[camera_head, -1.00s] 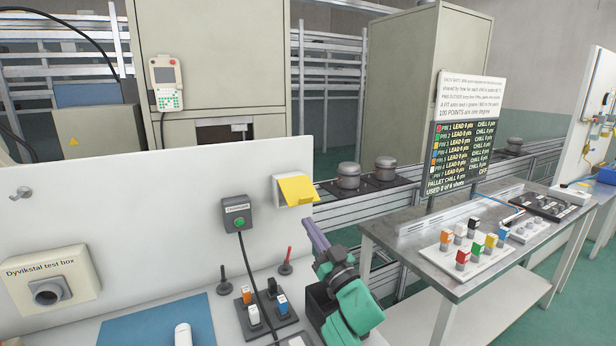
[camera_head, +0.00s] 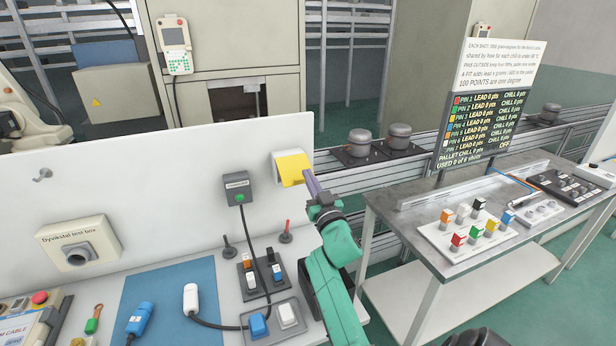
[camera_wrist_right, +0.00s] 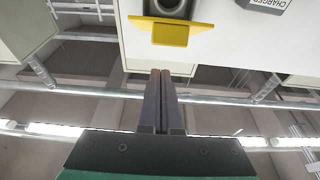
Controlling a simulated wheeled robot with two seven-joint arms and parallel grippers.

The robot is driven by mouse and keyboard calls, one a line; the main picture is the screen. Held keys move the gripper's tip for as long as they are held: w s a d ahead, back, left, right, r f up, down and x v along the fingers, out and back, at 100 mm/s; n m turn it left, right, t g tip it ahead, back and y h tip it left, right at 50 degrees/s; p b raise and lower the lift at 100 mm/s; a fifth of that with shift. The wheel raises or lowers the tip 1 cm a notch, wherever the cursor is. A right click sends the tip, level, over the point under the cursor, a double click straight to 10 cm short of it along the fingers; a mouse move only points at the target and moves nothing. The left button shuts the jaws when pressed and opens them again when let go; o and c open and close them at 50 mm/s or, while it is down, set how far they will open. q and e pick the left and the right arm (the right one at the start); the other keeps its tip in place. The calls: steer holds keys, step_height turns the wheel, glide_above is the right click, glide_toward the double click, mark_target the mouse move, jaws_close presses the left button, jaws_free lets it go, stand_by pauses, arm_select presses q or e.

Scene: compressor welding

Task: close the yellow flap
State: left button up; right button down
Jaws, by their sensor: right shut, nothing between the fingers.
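The yellow flap (camera_head: 292,169) belongs to a white box (camera_head: 279,158) on the upright white panel. In the right wrist view the flap (camera_wrist_right: 170,34) sticks out from the box, and part of a round socket (camera_wrist_right: 170,7) shows behind it, so the flap stands open. My right gripper (camera_head: 307,174) has its purple fingers up by the flap's right edge in the head view. In the right wrist view the fingers (camera_wrist_right: 160,73) are together and empty, with the tips apart from the flap in the picture. I cannot tell whether they touch it. My left gripper is out of view.
A grey box with a green button (camera_head: 238,190) is on the panel left of the flap. Below stand a red-tipped lever (camera_head: 286,232) and a dark switch block (camera_head: 262,272). A metal table (camera_head: 400,215) with colored blocks is to the right.

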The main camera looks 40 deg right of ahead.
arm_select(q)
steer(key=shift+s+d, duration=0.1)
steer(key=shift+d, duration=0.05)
arm_select(e)
steer(key=shift+w+a+f, duration=0.1)
steer(key=shift+w+f, duration=0.55)
steer(key=shift+f, duration=0.3)
